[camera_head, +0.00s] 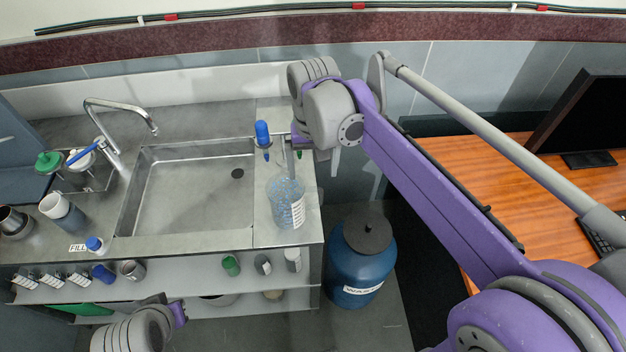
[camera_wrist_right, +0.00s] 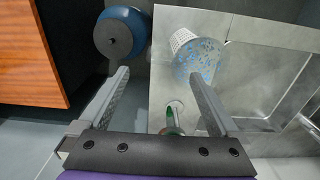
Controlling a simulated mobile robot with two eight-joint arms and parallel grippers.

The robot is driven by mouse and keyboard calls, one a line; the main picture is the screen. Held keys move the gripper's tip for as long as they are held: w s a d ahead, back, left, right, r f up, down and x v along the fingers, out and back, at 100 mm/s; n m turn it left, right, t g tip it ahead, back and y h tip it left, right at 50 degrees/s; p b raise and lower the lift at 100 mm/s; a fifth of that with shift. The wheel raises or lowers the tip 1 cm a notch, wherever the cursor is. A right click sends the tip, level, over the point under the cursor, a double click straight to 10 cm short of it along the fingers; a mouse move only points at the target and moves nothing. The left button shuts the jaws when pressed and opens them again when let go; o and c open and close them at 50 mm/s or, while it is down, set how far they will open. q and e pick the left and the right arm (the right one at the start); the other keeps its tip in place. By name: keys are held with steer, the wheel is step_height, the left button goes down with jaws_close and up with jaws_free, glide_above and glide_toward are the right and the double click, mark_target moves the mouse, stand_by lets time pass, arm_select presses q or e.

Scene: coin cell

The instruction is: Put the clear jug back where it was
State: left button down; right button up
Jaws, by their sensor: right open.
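The clear jug (camera_head: 287,205), with blue speckling and a white label, stands on the counter strip right of the sink. It also shows in the right wrist view (camera_wrist_right: 207,62), beyond the right fingertip. My right gripper (camera_head: 312,164) is above the counter's right end, behind the jug in the head view. In the right wrist view its fingers (camera_wrist_right: 159,73) are spread wide, with nothing held between them. The jug looks apart from the fingers. My left gripper (camera_head: 178,312) is at the lower left, in front of the shelf; its jaws are not clear.
A blue-capped bottle (camera_head: 263,135) stands behind the jug. A green-topped item (camera_wrist_right: 171,124) shows between my right fingers. The sink (camera_head: 190,190) is left, and a blue waste drum (camera_head: 357,270) stands on the floor right of the counter. Lower shelves hold several small containers.

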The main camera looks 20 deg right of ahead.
step_height(320, 180, up, 2)
steer(key=shift+r, duration=0.1)
steer(key=shift+s, duration=0.2)
steer(key=s+f+n+t, duration=0.3)
steer(key=s+f+t, duration=0.2)
steer(key=s+f, duration=0.7)
steer(key=shift+s+f+t, duration=0.25)
steer(key=shift+s+t, duration=0.05)
steer(key=shift+s, duration=0.7)
steer(key=shift+d, duration=0.1)
